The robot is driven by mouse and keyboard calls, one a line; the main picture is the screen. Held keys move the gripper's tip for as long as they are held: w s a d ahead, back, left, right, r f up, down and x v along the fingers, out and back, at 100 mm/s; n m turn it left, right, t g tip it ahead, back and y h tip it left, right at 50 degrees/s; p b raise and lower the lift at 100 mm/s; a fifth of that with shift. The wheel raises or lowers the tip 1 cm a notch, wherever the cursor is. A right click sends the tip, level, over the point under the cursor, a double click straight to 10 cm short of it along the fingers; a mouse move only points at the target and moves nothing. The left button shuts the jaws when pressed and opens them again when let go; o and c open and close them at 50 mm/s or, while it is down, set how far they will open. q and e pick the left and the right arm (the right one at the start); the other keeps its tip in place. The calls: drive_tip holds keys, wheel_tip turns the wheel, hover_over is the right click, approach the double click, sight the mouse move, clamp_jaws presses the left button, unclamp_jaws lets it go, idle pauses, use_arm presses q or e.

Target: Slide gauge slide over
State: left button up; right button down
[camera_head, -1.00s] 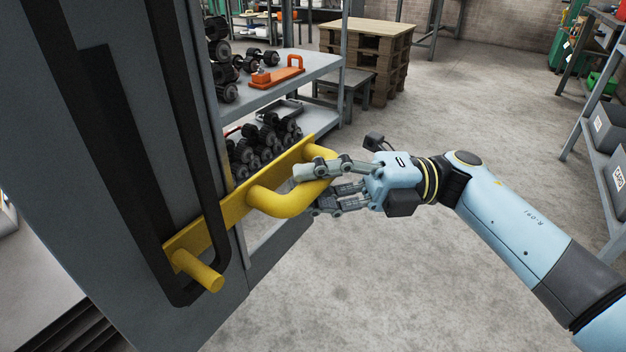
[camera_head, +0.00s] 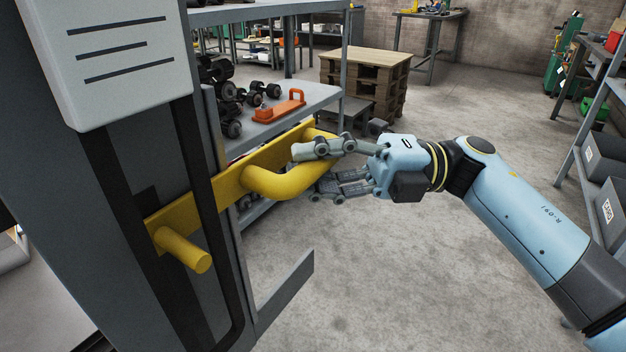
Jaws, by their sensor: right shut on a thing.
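The gauge slide is a yellow flat bar (camera_head: 225,187) with a thick curved yellow handle (camera_head: 275,184) and a round yellow peg (camera_head: 184,250) at its left end. It lies across the front of a grey upright panel (camera_head: 100,175) with dark slots. The bar's right end is partly behind the handle and fingers. My left gripper is not in view.
A grey shelf (camera_head: 310,97) behind holds black dumbbell-like parts (camera_head: 232,110) and an orange tool (camera_head: 281,106). Wooden pallets (camera_head: 366,75) are stacked at the back. A white lined plate (camera_head: 120,55) is on the panel. The floor at right centre is clear; shelving stands far right.

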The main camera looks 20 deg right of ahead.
drive_tip(key=shift+w+r+p, duration=0.1)
drive_tip(key=shift+r+p, duration=0.25)
drive_tip(key=shift+r, duration=0.95)
drive_tip(key=c, duration=1.1)
unclamp_jaws()
drive_tip(key=shift+d+f, duration=0.1)
drive_tip(key=shift+f, duration=0.1)
drive_tip(key=shift+d+f, duration=0.1)
drive_tip(key=shift+d, duration=0.25)
drive_tip(key=d, duration=0.3)
drive_tip(key=s+d+f, duration=0.1)
drive_tip(key=d, duration=0.7)
drive_tip(key=shift+s+f, duration=0.2)
drive_tip(key=shift+s, duration=0.05)
